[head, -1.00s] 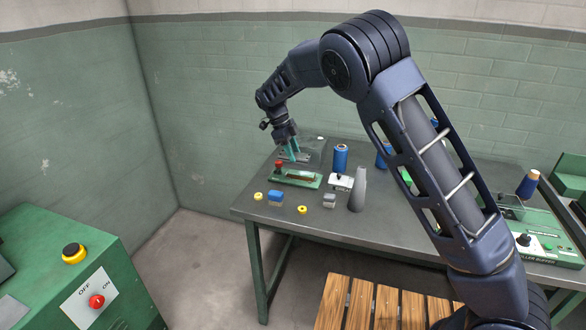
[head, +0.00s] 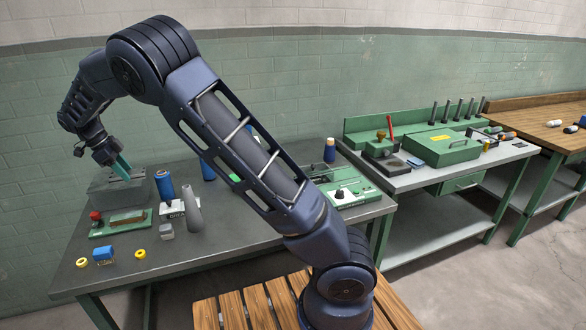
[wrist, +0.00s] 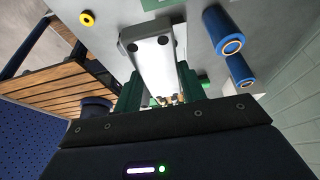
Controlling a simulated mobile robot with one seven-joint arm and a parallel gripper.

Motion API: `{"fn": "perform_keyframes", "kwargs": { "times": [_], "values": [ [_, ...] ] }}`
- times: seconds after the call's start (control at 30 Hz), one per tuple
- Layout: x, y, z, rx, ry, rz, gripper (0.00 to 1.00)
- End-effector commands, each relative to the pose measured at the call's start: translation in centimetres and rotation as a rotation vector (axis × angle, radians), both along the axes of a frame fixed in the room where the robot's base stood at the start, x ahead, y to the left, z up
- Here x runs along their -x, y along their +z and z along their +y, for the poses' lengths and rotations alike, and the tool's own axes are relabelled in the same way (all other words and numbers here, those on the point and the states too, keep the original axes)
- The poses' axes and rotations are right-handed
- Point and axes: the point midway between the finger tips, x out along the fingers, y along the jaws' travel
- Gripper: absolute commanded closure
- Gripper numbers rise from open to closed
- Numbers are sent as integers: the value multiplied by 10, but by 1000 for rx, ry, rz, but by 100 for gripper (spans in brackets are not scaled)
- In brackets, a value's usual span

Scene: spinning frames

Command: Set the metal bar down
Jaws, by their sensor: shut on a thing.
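The metal bar (wrist: 152,55) is pale grey with dark round holes at its end. In the wrist view it sticks out from between the green fingers of my gripper (wrist: 160,82), which is shut on it. In the head view my gripper (head: 121,167) is at the far left, pointing down over a grey open box (head: 118,196) at the back of the dark table (head: 230,245). I cannot make out the bar in the head view, nor tell whether it touches the box.
A green fixture with a red knob (head: 95,215) stands in front of the box. A blue spool (head: 164,186), a grey cone (head: 194,214) and yellow rings (head: 140,254) are nearby. The table's front middle is clear. A second bench (head: 440,165) stands to the right.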

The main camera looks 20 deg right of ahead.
Motion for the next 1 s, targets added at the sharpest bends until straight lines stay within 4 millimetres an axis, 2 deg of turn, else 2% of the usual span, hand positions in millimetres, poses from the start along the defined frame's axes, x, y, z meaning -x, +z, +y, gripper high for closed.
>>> {"fn": "perform_keyframes", "kwargs": {
  "times": [0.03, 0.2, 0.5, 0.8, 1.0],
  "values": [
    [-15, 1, -16, -3, -8, 1, 91],
    [-53, -1, -62, -9, -12, 4, 91],
    [-111, -3, -150, -17, -17, 6, 91],
    [-155, -4, -245, -22, -19, 7, 91],
    [-176, -4, -309, -24, -19, 6, 91]
  ]
}}
